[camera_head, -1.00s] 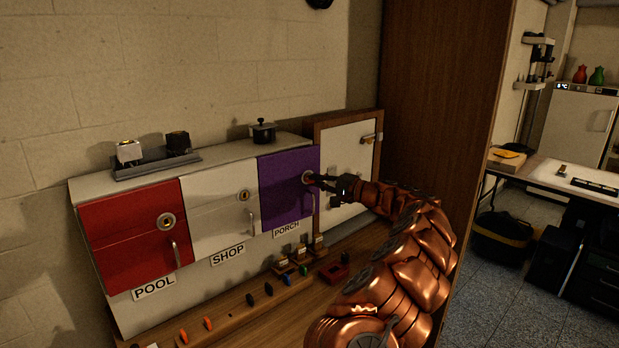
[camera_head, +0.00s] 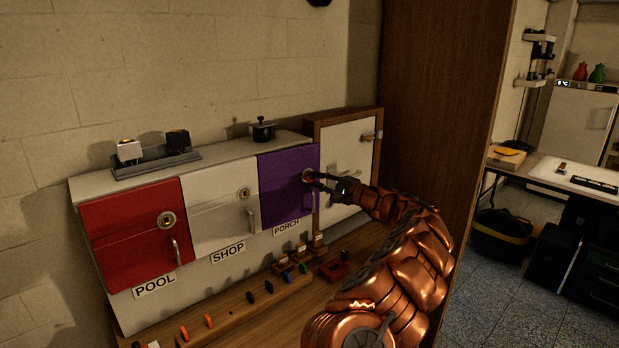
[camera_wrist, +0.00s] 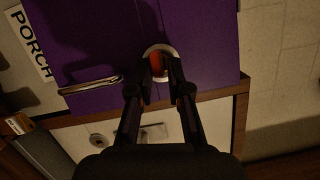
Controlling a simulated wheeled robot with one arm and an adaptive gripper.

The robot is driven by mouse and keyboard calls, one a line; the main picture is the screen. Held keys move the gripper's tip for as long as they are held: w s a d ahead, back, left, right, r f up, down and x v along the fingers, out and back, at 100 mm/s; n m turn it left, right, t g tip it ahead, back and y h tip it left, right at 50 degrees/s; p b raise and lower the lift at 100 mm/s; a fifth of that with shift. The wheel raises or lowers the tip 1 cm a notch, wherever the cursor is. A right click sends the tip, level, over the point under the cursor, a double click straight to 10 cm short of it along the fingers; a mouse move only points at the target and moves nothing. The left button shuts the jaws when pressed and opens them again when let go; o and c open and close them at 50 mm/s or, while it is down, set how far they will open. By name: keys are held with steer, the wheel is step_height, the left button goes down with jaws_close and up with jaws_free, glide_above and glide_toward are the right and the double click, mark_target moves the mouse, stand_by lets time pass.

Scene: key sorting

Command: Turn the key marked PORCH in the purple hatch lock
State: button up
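The purple hatch (camera_head: 280,195) is closed above the PORCH label (camera_head: 287,227); it also shows in the wrist view (camera_wrist: 205,30). Its round lock (camera_head: 307,176) has a pale ring (camera_wrist: 147,50). An orange-red key (camera_wrist: 157,65) stands in the lock, its marking not readable. My gripper (camera_head: 316,182) is at the lock, its two fingers spread either side of the key, with gaps beside it in the wrist view (camera_wrist: 160,73). The hatch handle (camera_wrist: 90,85) is just beside the fingers. How far the key is turned cannot be told.
A wooden rack (camera_head: 235,308) with several keys lies below the hatches. A red hatch (camera_head: 125,245) and a white hatch (camera_head: 215,228) are to the left. A white door in a wooden frame (camera_head: 345,150) stands close at the right. A small pot (camera_head: 262,131) stands on top.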

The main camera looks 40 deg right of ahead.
steer(key=shift+o, duration=1.4)
steer(key=v, duration=1.2)
steer(key=shift+a, duration=0.1)
